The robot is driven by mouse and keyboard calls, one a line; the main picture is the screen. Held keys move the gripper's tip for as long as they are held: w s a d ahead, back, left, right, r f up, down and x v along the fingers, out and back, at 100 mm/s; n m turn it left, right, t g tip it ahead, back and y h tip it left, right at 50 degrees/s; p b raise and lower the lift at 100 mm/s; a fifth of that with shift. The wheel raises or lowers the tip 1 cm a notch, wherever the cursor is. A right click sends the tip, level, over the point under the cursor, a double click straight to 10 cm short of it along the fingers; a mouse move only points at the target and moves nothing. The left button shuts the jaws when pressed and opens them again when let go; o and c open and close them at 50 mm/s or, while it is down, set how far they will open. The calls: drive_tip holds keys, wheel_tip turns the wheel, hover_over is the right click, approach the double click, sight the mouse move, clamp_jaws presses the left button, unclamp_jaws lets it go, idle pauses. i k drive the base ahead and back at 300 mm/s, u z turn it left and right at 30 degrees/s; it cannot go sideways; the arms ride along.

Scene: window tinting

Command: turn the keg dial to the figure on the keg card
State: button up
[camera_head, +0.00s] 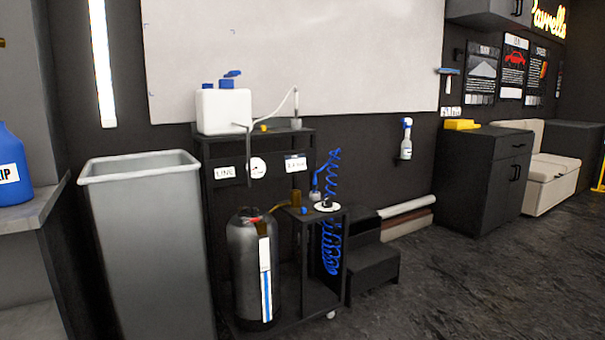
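A dark grey keg (241,262) stands upright on the low base of a black rack, with a white and blue strip (265,280) down its front. A red part (254,220) shows on its top. A round white dial face (257,168) sits on the rack's front panel, with a dark upright bar partly in front of its left side; its setting is too small to read. A white card (295,163) is to its right and a label (225,174), seemingly reading LINE, to its left. I cannot tell which is the keg card; its figure is unreadable. My gripper is not in view.
A white tank (223,110) with blue caps stands on the black rack (305,139). A blue coiled hose (331,245) hangs at its right, near a black step (372,270). A tall grey bin (150,240) stands close on the left. The floor (440,290) at right is clear.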

sight(326, 203)
drive_tip(key=u, duration=0.25)
drive_tip(key=i, duration=1.5)
